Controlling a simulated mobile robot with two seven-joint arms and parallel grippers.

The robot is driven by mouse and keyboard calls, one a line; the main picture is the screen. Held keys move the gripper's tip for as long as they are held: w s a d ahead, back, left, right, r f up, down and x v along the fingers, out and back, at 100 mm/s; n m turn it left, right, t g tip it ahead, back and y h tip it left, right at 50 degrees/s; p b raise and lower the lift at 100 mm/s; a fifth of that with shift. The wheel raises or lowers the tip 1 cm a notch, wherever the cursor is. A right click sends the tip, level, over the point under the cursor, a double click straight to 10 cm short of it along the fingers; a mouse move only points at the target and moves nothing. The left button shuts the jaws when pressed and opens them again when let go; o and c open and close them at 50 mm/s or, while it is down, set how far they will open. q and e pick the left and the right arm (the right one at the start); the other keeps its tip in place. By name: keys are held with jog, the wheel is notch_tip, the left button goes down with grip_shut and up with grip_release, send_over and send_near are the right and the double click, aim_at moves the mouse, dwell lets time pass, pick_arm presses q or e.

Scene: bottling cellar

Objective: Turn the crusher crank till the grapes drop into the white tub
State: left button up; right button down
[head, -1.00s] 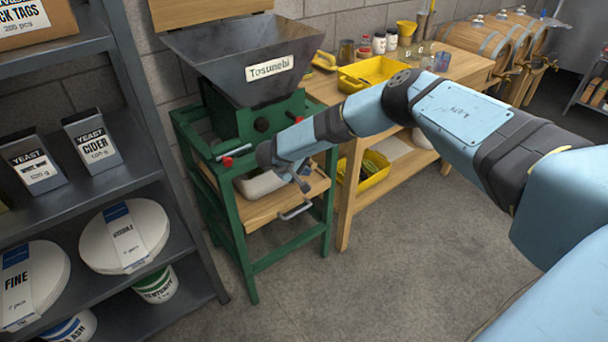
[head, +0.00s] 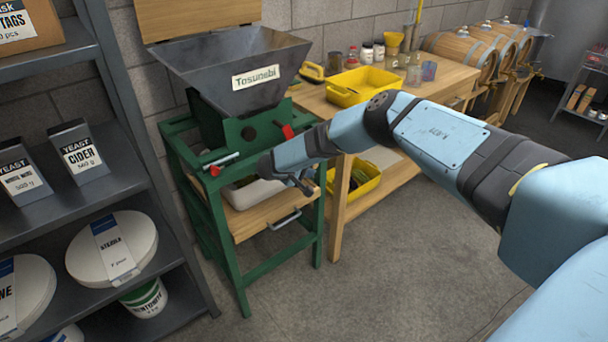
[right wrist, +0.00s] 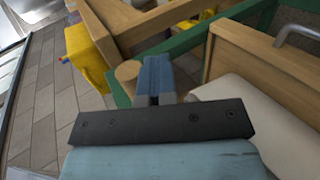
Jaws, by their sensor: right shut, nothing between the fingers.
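The crusher has a grey steel hopper (head: 235,62) labelled "Tosunobi" on a green stand (head: 240,250). No grapes show in the hopper. A red part (head: 287,131), perhaps the crank's grip, sticks out right of the dark hub (head: 249,133); the rest of the crank is unclear behind my arm. The white tub (head: 258,193) sits under the crusher on a wooden board, partly hidden by my wrist; it also shows in the right wrist view (right wrist: 275,120). My right gripper (head: 306,184) is shut and empty in front of the tub. My left gripper is out of view.
A grey rod with a red end (head: 217,169) lies at the stand's front left. A shelf (head: 120,165) stands close on the left. A wooden bench (head: 440,85) with a yellow bin (head: 362,86) adjoins on the right. The floor in front is clear.

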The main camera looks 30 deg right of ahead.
jog(key=shift+w+d+r+h, duration=0.1)
jog(key=shift+d+r+h, duration=0.1)
jog(key=shift+d+h, duration=0.45)
jog(key=shift+w+d+r+h, duration=0.1)
jog(key=shift+d+r+h, duration=0.05)
jog(key=shift+d+h, duration=0.5)
pick_arm(q)
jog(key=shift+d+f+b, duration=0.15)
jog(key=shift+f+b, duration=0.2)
jog(key=shift+b, duration=0.65)
pick_arm(e)
jog(key=d+r+h, duration=0.3)
jog(key=d+h, duration=0.2)
jog(key=shift+r+t+h, duration=0.3)
jog(key=shift+r+h, duration=0.05)
jog(key=shift+h, duration=0.05)
jog(key=shift+w+r, duration=0.1)
jog(key=shift+r, duration=0.05)
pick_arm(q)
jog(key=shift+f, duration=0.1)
